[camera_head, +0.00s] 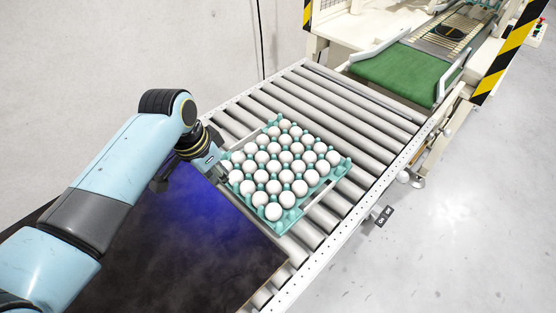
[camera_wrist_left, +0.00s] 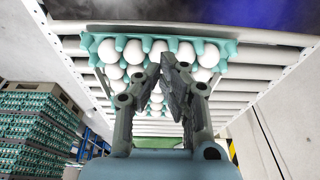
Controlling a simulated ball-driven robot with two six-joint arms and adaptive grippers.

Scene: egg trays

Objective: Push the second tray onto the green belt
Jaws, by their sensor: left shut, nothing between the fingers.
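A teal egg tray (camera_head: 293,220) full of white eggs sits on the roller conveyor, beside the dark table. The green belt (camera_head: 399,73) lies beyond the far end of the rollers, at the upper right. My left gripper (camera_head: 214,160) is at the tray's left edge, its fingertips partly hidden in the head view. In the left wrist view the left gripper (camera_wrist_left: 171,62) is shut and empty, its fingers in front of the tray (camera_wrist_left: 222,46) and its eggs. I cannot tell whether it touches the tray. My right gripper is not in view.
The metal rollers (camera_head: 338,95) between the tray and the green belt are clear. White guide rails (camera_head: 392,45) flank the belt. A dark table (camera_head: 150,245) adjoins the conveyor. Stacked egg trays (camera_wrist_left: 38,125) stand at the left in the left wrist view.

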